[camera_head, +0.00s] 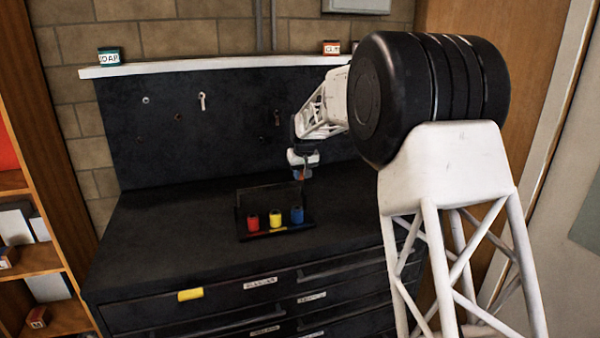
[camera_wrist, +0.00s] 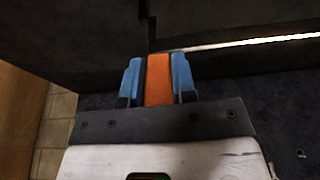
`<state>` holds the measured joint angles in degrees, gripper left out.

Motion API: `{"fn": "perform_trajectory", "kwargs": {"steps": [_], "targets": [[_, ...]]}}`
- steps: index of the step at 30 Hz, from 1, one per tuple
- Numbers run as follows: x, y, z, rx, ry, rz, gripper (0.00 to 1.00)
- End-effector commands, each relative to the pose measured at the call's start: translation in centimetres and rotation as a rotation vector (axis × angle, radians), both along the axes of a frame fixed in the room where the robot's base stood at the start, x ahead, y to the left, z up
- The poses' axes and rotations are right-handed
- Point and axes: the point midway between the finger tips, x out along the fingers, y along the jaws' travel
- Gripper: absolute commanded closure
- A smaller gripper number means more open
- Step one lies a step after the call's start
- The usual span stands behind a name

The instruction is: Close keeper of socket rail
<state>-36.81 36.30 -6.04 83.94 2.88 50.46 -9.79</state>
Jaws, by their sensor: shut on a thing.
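The socket rail (camera_head: 249,236) is a dark tray on the bench top. It holds a red socket (camera_head: 253,223), a yellow socket (camera_head: 275,219) and a blue socket (camera_head: 297,215), all upright. A thin dark panel, which looks like the keeper (camera_head: 268,198), stands raised behind them. My gripper (camera_head: 301,174) is above the panel's right end. In the wrist view my gripper (camera_wrist: 158,82) has blue fingers shut on an orange tab (camera_wrist: 158,80). A dark narrow piece runs on beyond the tab; its join to the keeper is too dark to tell.
The dark bench top (camera_head: 165,235) is clear left of the rail. A dark back panel (camera_head: 150,150) with hooks and a hanging wrench-like tool (camera_head: 202,101) rises behind. A pale shelf (camera_head: 200,66) with small boxes runs above. Drawers (camera_head: 270,290) are below the bench's front edge.

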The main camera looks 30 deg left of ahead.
Motion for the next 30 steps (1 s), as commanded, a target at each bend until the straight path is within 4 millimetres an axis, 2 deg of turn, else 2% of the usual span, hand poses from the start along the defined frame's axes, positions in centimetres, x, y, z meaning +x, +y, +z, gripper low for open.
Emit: {"fn": "perform_trajectory", "kwargs": {"steps": [30], "targets": [[-2.7,-2.7,-1.4,0.272,-0.271,-0.001,1.00]]}}
